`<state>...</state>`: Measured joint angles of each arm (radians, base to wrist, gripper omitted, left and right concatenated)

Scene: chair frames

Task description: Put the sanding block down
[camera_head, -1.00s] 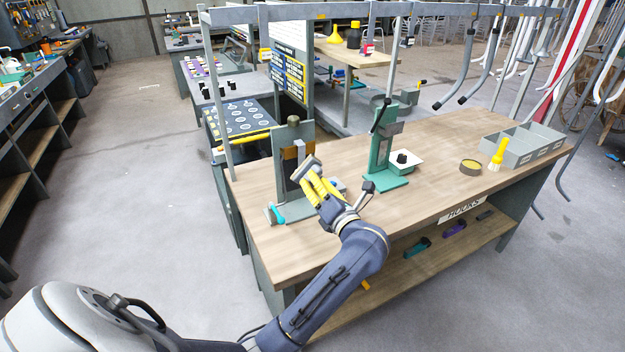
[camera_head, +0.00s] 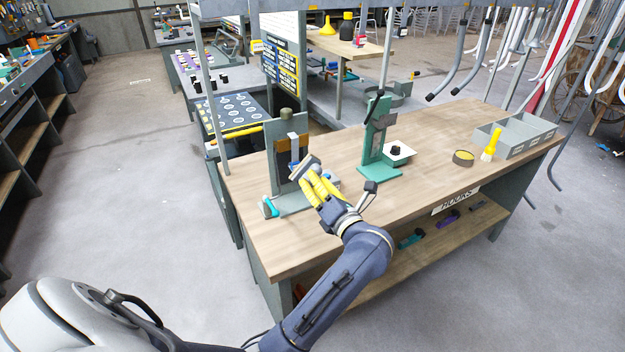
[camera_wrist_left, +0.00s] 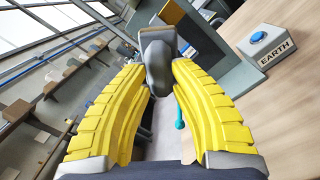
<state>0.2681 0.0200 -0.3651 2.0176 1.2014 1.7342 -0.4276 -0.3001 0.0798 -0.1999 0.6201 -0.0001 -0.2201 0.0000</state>
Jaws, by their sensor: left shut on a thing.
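In the left wrist view the grey block (camera_wrist_left: 158,58) sits between the tips of the yellow finger pads (camera_wrist_left: 155,85). Whether the block touches the stand cannot be told. My right gripper is not in view.
A green press (camera_head: 376,150) and a white box with a black knob (camera_head: 398,153) stand to the right. A box marked EARTH (camera_wrist_left: 268,45) has a blue button. A round tin (camera_head: 463,158), yellow brush (camera_head: 491,146) and grey bin (camera_head: 520,138) are farther right. The front bench top is clear.

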